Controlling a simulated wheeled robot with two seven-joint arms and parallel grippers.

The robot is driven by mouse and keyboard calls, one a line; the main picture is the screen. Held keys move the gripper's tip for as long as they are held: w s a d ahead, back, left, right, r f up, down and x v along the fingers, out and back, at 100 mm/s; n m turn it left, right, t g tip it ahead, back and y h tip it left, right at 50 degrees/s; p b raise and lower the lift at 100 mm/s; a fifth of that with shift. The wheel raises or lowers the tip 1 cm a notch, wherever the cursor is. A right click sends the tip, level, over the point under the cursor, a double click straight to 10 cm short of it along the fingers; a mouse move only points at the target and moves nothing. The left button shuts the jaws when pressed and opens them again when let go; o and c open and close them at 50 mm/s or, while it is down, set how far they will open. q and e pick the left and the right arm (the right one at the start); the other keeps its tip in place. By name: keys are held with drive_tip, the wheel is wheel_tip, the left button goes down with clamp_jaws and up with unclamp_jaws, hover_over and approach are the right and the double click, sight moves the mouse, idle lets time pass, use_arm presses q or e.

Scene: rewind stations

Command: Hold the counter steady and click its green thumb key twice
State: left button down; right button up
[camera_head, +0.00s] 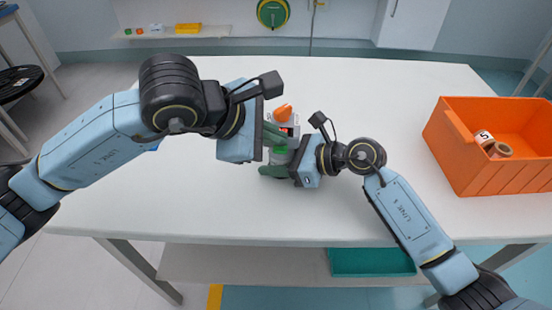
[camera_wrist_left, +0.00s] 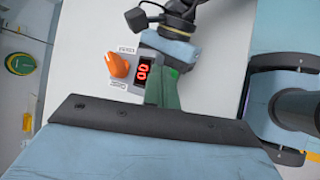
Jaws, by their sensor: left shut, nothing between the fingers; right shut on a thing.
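The counter (camera_head: 290,130) stands near the middle of the white table, partly hidden by my grippers. It has an orange knob (camera_head: 283,113), which also shows in the left wrist view (camera_wrist_left: 118,65). My left gripper (camera_head: 275,134) is shut and empty, fingertips close to the key; contact cannot be told. My right gripper (camera_head: 275,171) is shut on the counter's near part.
An orange crate (camera_head: 480,175) with tape rolls (camera_head: 499,150) in it stands at the table's right. A teal tray (camera_head: 370,262) sits on the shelf below. The table's left front and back are mostly clear.

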sight(274, 149)
use_arm(q)
drive_tip(key=shift+f, duration=0.25)
drive_tip(key=shift+r, duration=0.65)
drive_tip(key=shift+r, duration=3.05)
idle(0.3)
drive_tip(key=shift+f, duration=3.05)
drive_tip(key=shift+f, duration=0.1)
